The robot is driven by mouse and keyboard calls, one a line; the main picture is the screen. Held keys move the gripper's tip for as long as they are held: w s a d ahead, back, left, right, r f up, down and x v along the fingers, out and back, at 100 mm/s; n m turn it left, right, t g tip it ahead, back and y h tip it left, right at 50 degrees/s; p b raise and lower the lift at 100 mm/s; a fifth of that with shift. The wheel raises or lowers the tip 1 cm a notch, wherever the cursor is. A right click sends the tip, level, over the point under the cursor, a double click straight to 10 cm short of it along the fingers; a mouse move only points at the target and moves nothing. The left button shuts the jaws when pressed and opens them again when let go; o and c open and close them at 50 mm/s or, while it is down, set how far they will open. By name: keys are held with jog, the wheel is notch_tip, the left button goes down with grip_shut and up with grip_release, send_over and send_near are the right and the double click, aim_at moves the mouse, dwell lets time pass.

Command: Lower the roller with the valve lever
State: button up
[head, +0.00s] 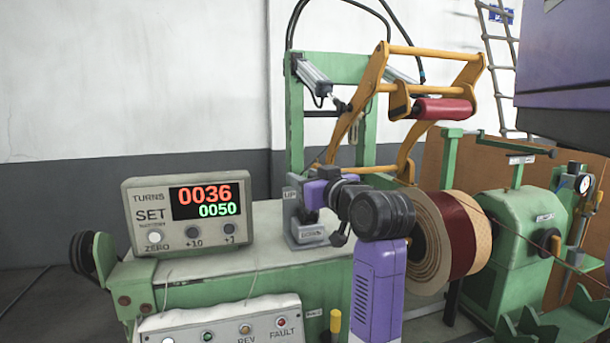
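The red roller (443,109) hangs in a yellow swing frame (378,75), raised and clear of the coil (457,235) below it. The grey valve box (308,231) stands on the green bench, with an UP label at its top and a DOWN label at its base. My gripper (312,195) is at the valve, in front of and between these labels. The valve lever is hidden or cannot be told apart from my gripper. The fingers are too small and covered to show whether they are open or shut, or whether they touch the lever.
A counter box (187,215) reading 0036 over 0050 stands left of the valve. A button panel (225,325) is at the bench's front. A green winding machine (515,245) is right of the coil. The bench top between counter and valve is clear.

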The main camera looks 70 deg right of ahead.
grip_shut()
dwell(1.5)
